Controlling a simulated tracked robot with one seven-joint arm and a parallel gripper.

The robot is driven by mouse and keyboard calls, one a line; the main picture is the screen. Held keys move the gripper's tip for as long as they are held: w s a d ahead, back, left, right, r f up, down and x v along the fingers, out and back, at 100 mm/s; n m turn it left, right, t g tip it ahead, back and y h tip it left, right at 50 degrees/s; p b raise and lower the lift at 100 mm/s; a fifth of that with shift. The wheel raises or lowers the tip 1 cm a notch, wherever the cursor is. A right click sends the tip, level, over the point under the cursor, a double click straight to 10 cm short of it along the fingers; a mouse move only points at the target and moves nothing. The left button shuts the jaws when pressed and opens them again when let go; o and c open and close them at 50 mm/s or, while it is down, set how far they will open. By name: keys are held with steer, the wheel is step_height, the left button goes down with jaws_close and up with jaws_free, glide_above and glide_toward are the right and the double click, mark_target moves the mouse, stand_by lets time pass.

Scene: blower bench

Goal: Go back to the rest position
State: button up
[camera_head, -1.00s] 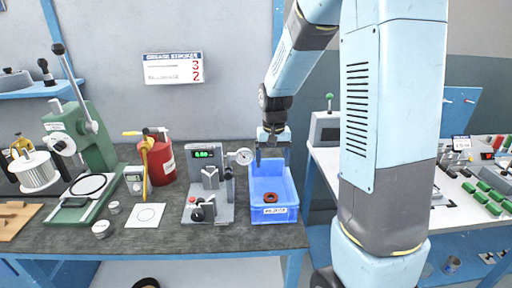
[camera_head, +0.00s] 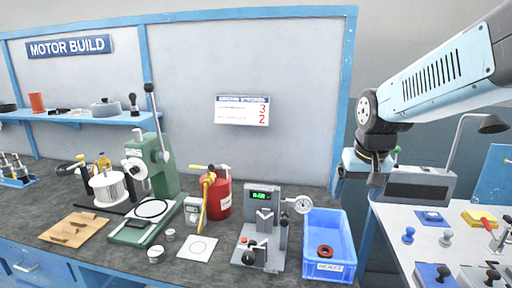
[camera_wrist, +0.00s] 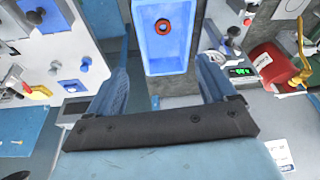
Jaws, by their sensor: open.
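My gripper (camera_head: 362,186) hangs from the arm at the right of the head view, above and to the right of the blue bin (camera_head: 343,229). In the wrist view my gripper (camera_wrist: 165,85) shows two blue fingers spread wide apart with nothing between them. A red-orange ring (camera_head: 325,251) lies inside the bin, clear of the fingers. The bin (camera_wrist: 149,60) and the ring (camera_wrist: 162,26) also show in the wrist view, ahead of the fingertips.
A gauge stand (camera_head: 264,235) stands left of the bin, with a red canister (camera_head: 222,198) and a green press (camera_head: 160,165) further left. A white-topped table (camera_head: 385,214) with blue and yellow parts stands at the right. A grey box (camera_head: 420,186) sits behind the gripper.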

steer(key=s+r+n+t, duration=0.1)
steer(key=s+r, duration=0.3)
steer(key=s, duration=0.6)
steer(key=shift+s+r+t, duration=0.35)
steer(key=shift+t, duration=0.35)
